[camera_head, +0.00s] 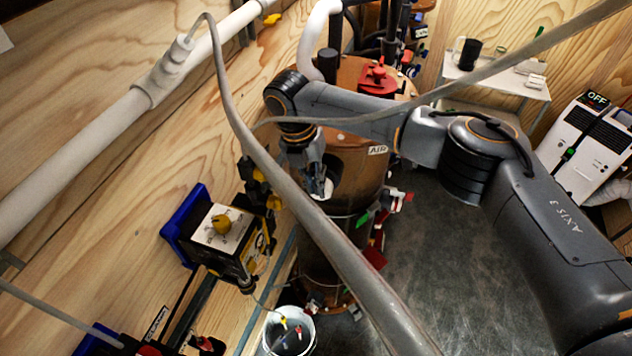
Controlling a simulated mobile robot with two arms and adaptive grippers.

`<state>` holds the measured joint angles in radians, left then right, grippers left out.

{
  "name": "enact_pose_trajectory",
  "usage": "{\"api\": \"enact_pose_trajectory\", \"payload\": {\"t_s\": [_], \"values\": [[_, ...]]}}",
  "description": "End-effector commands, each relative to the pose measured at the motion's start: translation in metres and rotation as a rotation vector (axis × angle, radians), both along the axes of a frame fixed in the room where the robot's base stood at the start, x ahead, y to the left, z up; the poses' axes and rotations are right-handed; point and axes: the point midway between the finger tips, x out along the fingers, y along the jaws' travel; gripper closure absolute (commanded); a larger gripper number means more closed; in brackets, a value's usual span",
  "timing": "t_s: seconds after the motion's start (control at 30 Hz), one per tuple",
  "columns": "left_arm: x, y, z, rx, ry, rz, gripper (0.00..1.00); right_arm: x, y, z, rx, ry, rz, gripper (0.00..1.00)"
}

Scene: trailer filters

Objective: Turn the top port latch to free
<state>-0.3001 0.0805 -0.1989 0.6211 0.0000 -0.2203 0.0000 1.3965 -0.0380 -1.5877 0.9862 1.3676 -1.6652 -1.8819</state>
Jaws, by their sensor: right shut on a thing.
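A brown cylindrical filter tank (352,172) stands against the wooden wall, with an "AIR" label on its upper side. My right arm reaches in from the right across the tank. My right gripper (318,186) points down at the tank's left side and is shut on a small pale part (327,188), mostly hidden by the fingers. I cannot tell whether this part is the top port latch or how it is turned. A red fitting (377,80) sits on top of the tank, apart from the gripper. My left gripper is not in view.
A grey hose (262,160) crosses close in front of the gripper. A yellow-knobbed box (222,228) is on the wall at left, and a white bucket (290,334) stands below. A small table (503,78) and a white unit marked "OFF" (590,135) stand at right. Floor (440,270) is clear.

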Motion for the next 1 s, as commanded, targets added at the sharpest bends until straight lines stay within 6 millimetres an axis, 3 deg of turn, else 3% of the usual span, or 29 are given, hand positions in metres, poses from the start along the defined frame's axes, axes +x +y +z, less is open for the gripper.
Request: {"api": "enact_pose_trajectory", "payload": {"t_s": [0.4,0.83,0.87,0.9,0.93,1.0], "values": [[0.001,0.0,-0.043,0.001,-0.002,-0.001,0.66,0.002,0.005,-0.005,-0.26,0.054,-0.003,1.0],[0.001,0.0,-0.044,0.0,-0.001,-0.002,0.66,0.001,0.004,0.0,-0.284,0.064,-0.001,1.0],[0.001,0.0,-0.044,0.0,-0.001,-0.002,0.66,0.001,0.004,0.0,-0.284,0.064,-0.001,0.86],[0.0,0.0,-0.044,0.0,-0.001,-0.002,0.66,0.001,0.004,0.0,-0.284,0.064,-0.001,0.77],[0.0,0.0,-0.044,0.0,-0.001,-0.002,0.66,0.001,0.004,0.0,-0.284,0.064,-0.001,0.71],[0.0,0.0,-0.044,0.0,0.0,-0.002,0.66,0.001,0.004,-0.001,-0.283,0.064,-0.001,0.69]]}}
